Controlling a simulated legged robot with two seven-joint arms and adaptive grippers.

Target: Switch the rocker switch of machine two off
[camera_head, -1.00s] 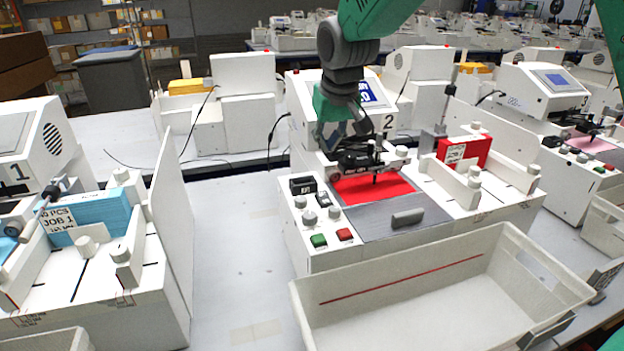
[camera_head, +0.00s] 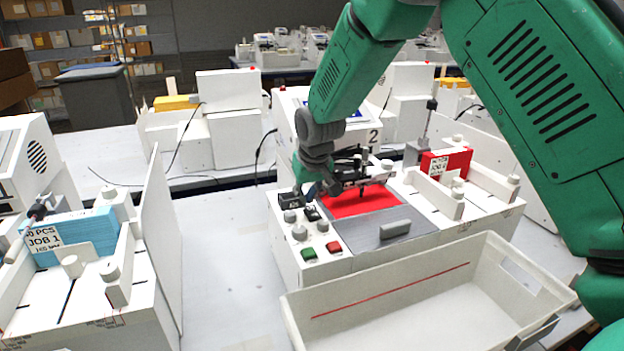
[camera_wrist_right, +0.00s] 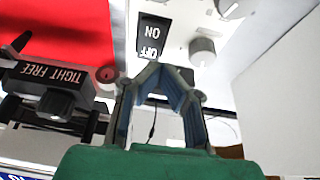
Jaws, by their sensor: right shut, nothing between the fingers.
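Machine two (camera_head: 300,115), marked 2, is a white machine with a red sheet (camera_head: 360,200) on its bed. Its black rocker switch (camera_head: 311,213) is on the front left control panel, and the right wrist view shows it large, lettered ON and OFF (camera_wrist_right: 152,36). I cannot tell which side is pressed in. My right gripper (camera_head: 312,188) is low over that panel, just behind the switch. In the right wrist view the gripper (camera_wrist_right: 163,72) is shut and empty, its tips close to the OFF end. Contact cannot be made out. My left gripper is not in view.
Beside the switch are grey knobs (camera_head: 299,232), a green button (camera_head: 309,253) and a red button (camera_head: 333,247). A TIGHT FREE knob block (camera_wrist_right: 60,90) is close to the gripper. A white bin (camera_head: 430,300) stands in front; machine one (camera_head: 130,310) is at left.

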